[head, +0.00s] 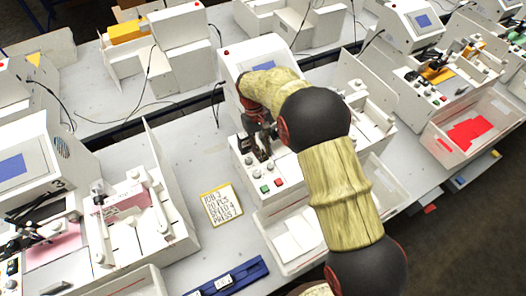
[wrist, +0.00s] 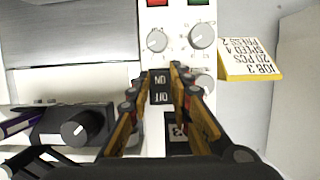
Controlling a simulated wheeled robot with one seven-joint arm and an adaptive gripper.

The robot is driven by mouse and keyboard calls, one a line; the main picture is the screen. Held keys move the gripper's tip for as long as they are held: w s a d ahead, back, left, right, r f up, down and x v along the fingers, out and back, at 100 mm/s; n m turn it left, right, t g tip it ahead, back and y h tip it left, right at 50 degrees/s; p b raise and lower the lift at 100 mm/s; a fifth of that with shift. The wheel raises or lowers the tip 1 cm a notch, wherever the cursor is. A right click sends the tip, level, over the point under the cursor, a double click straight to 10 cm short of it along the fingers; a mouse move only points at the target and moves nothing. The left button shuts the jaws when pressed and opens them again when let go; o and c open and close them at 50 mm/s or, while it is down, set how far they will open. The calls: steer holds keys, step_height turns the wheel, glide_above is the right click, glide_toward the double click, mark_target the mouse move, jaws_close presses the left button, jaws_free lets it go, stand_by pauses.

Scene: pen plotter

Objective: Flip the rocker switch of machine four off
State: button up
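A black rocker switch (wrist: 161,88) with ON and OFF lettering, upside down in the wrist view, sits on a white control panel (wrist: 185,18). My gripper (wrist: 161,72) is narrowly open, with its orange-and-black fingers on either side of the rocker. I cannot tell whether the fingertips touch it or which side is pressed. A dark plate (wrist: 178,133) below the rocker bears a digit, partly hidden by a finger. In the head view, my gripper (head: 262,143) is over the middle machine's panel (head: 245,170). My arm hides much of that machine, including any number on its front.
Machine 3 (head: 30,160) is at left. A clear bin (head: 290,238) is in front of the middle machine.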

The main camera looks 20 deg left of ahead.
steer(key=shift+o, duration=0.7)
steer(key=shift+r, duration=0.1)
steer(key=v, duration=1.2)
